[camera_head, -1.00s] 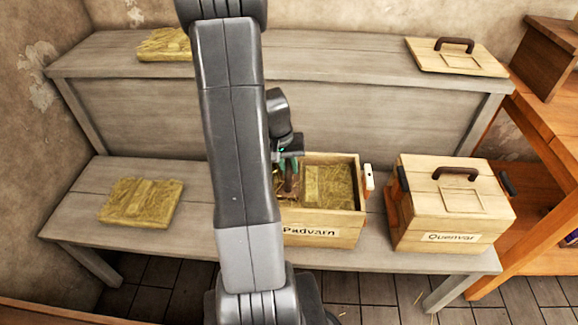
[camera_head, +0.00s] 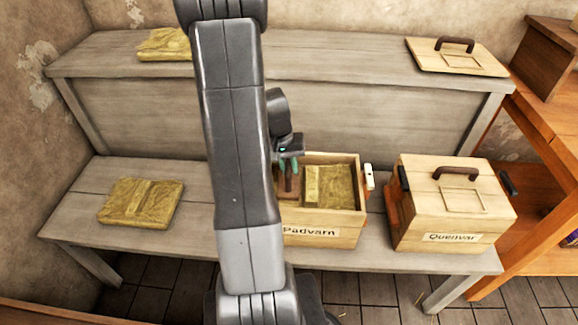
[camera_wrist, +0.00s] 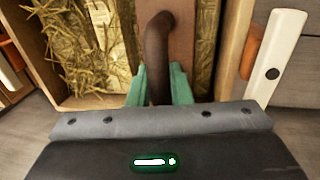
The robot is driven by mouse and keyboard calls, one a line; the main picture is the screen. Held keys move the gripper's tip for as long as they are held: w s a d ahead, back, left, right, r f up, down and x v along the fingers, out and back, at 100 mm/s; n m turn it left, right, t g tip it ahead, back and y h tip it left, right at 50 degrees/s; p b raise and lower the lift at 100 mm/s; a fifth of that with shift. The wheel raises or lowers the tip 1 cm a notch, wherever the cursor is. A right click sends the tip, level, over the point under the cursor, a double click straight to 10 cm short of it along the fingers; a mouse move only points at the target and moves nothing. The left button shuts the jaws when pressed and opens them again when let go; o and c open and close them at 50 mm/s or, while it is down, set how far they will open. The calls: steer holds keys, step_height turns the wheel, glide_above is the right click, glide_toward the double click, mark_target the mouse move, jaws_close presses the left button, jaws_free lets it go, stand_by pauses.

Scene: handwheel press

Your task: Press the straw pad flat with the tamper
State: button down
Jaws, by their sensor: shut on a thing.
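The tamper (camera_head: 288,184), a brown plate with an upright handle, is inside the open wooden crate labelled Padvarn (camera_head: 352,224). My gripper (camera_head: 288,166) is shut on its handle; the curved handle (camera_wrist: 157,50) also shows between the green fingertips (camera_wrist: 160,85) in the wrist view. The tamper's plate is over the left part of the straw pad (camera_head: 338,188), as the head view has it. The pad has a raised central ridge (camera_head: 312,185). Loose strands (camera_wrist: 75,45) show on the pad in the wrist view. Whether the plate's underside touches the straw cannot be told.
A closed crate labelled Quenvar (camera_head: 450,225) stands close on the right. Another straw pad (camera_head: 140,203) lies on the bench at left, and one (camera_head: 164,44) on the upper shelf. A loose lid (camera_head: 456,58) lies on that shelf. My arm hides the crate's left side.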

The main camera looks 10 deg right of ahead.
steer(key=shift+s+f, duration=0.15)
stand_by(0.3)
step_height(320, 180, up, 10)
steer(key=p, duration=0.7)
